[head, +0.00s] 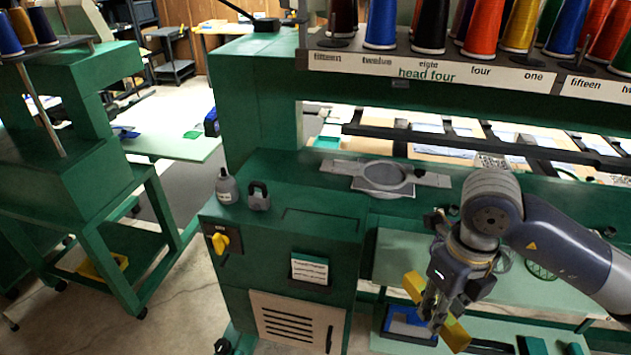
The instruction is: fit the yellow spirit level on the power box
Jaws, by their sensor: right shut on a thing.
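The yellow spirit level (456,335) is in my right gripper (433,308) at the lower right. The fingers are shut across its middle, and one end shows on each side of them. The level is tilted, held up in front of the machine. The green box with a yellow rotary switch (220,243), which looks like the power box (330,228), stands left of the gripper, apart from it. My left gripper is not in view.
A grey bottle (226,186) and a padlock (259,196) stand on the box top's left part. A grey hoop frame (384,178) lies on the machine bed behind. A blue tray (408,325) sits low behind my gripper. The box top's middle is clear.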

